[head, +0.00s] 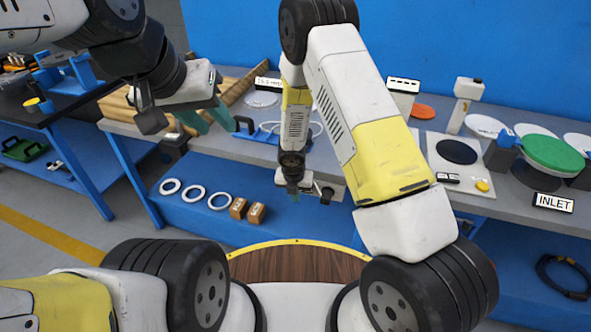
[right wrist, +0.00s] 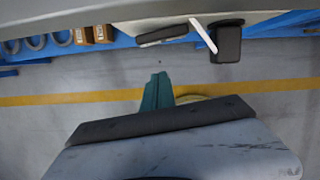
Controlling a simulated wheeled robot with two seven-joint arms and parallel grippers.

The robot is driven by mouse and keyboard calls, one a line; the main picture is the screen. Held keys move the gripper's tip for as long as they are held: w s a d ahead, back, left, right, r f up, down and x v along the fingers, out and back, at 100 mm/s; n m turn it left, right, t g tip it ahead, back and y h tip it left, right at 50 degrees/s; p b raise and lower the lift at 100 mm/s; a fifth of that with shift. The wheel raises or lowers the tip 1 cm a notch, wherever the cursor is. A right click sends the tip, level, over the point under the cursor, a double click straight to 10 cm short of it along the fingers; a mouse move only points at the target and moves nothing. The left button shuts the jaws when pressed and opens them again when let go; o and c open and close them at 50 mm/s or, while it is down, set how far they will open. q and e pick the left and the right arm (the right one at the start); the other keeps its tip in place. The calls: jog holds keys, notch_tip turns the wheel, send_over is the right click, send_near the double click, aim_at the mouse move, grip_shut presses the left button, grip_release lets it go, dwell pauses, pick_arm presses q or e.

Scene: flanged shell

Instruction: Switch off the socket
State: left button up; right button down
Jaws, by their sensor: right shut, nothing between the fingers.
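What looks like the socket is a small grey box (head: 332,186) under the table's front edge in the head view, with a small dark part on its left. In the right wrist view a black block (right wrist: 229,43) with a white strip beside it hangs below the table edge, next to a dark flat piece (right wrist: 162,36). I cannot tell which part is the switch. My right gripper (head: 293,189) points down just left of the box, apart from it; its teal fingers (right wrist: 158,88) are together and empty. My left gripper (head: 209,119) hangs over the table at left, teal fingers apart, empty.
The grey table (head: 240,150) holds a blue-handled tool (head: 268,130), white discs and a green disc (head: 553,152). An INLET sign (head: 553,202) is at right. White rings (head: 194,194) and brown boxes (head: 256,213) lie on the blue shelf below.

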jog(key=shift+w+d+r, duration=0.1)
jog(key=shift+w+d, duration=0.1)
jog(key=shift+w, duration=0.75)
jog(key=shift+w+d+r, duration=0.1)
jog(key=shift+w+d, duration=0.05)
jog(key=shift+w, duration=0.75)
jog(key=shift+w+m, duration=0.35)
jog(key=shift+m, duration=0.05)
jog(key=shift+d, duration=0.2)
jog(key=shift+s+d, duration=0.4)
jog(key=shift+d, duration=0.2)
jog(key=shift+a, duration=0.1)
